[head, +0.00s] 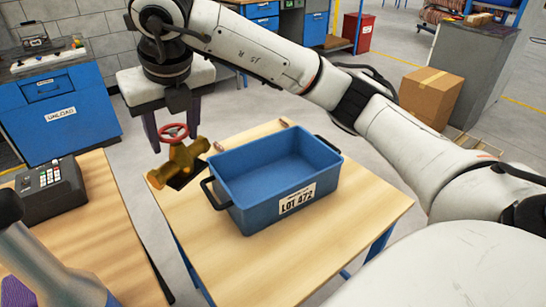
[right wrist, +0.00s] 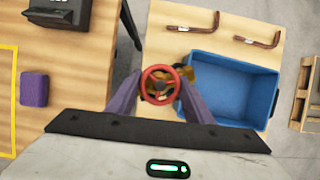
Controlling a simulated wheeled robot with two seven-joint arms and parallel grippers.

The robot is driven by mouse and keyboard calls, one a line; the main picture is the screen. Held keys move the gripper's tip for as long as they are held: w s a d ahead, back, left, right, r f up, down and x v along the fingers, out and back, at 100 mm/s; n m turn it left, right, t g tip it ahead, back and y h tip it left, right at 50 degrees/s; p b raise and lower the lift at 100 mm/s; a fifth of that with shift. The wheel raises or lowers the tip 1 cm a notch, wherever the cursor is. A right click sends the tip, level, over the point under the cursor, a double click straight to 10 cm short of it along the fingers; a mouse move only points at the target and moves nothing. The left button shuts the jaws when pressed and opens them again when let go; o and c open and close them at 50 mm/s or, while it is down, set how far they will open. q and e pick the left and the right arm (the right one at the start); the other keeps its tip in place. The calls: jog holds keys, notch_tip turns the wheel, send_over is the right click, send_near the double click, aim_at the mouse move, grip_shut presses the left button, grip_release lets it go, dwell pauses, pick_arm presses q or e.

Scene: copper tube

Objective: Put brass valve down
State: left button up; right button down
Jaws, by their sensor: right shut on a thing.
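The brass valve (head: 176,160), a gold-brown body with a red handwheel, shows in the head view at the left corner of the light wooden table (head: 290,250), left of the blue bin. My right gripper (head: 172,125) is above it, with purple fingers pointing down, shut on the valve. In the right wrist view, the red handwheel (right wrist: 160,85) sits between the two purple fingers and hides most of the brass body. I cannot tell whether the valve touches the table. My left gripper is not visible.
A blue bin (head: 240,207) labelled LOT 472 stands on the table and looks empty. Two copper tubes (right wrist: 192,29) (right wrist: 257,40) lie behind it. Another wooden table (head: 95,225) at left carries a dark button box (head: 50,188). The table front is clear.

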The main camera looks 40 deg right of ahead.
jog(key=w+d+f+m+h+b, duration=0.1)
jog(key=d+f+m, duration=0.25)
jog(key=d, duration=0.55)
jog(key=d+f+m+h, duration=0.1)
jog(key=d+f+m, duration=0.1)
jog(key=d+f, duration=0.45)
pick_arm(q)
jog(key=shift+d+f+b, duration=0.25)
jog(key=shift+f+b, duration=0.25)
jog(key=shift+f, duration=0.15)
pick_arm(e)
notch_tip(320, 180, down, 8)
jog(key=d, duration=0.2)
jog(key=shift+w, duration=0.25)
jog(key=shift+f, duration=0.1)
jog(key=c, duration=0.9)
grip_release()
jog(key=shift+s+g, duration=0.1)
jog(key=shift+g, duration=0.3)
